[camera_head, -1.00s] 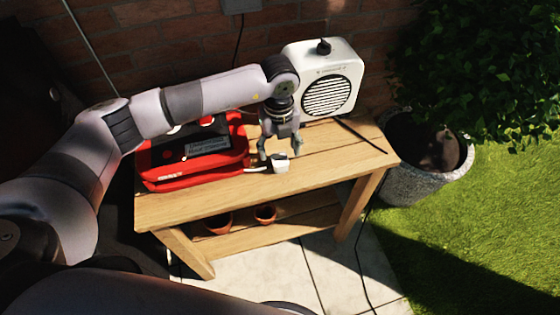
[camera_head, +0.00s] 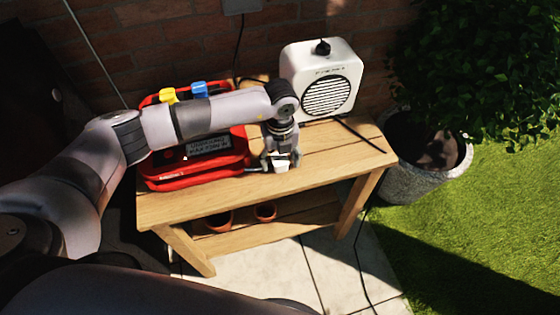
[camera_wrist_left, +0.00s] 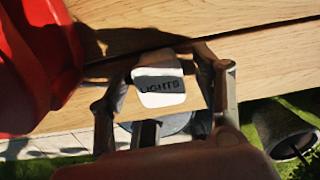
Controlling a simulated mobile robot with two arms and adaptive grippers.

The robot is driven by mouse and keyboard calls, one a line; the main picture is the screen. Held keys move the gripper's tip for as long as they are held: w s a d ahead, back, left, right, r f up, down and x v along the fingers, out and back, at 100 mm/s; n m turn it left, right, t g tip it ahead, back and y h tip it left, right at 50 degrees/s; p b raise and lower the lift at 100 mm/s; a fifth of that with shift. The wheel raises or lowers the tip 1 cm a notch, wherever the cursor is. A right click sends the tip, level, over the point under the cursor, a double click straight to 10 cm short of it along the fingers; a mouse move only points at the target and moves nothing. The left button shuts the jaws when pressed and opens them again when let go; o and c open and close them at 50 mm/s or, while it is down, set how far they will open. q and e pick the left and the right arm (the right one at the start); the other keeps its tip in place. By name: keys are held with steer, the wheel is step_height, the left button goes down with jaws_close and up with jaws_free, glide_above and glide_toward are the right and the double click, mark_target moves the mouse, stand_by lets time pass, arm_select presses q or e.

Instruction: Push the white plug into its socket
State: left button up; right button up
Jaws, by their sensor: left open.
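The white plug (camera_head: 281,163) stands on the wooden table right of the red unit. In the left wrist view the plug (camera_wrist_left: 160,85) shows a grey label reading "LIGHTS". My left gripper (camera_head: 280,156) points down over the plug with its fingers open on either side. I cannot tell whether a finger touches it. The red unit (camera_head: 170,183) carries a yellow plug (camera_head: 168,95) and a blue plug (camera_head: 199,89) at its back. My left forearm hides the middle of the unit, and I cannot make out the white plug's socket. My right gripper is not in view.
A white speaker-like box (camera_head: 325,82) with a black plug on top stands at the table's back right. The wooden table (camera_head: 340,155) is clear at front right. Small clay pots (camera_head: 219,219) sit on the lower shelf. A stone planter (camera_head: 430,180) stands at right.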

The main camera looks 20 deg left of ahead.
mark_target(280, 159)
arm_select(q)
steer(key=shift+c, duration=0.4)
steer(key=c, duration=1.1)
steer(key=shift+r, duration=0.1)
step_height(280, 159, up, 20)
steer(key=shift+f+b, duration=0.1)
steer(key=shift+b, duration=0.85)
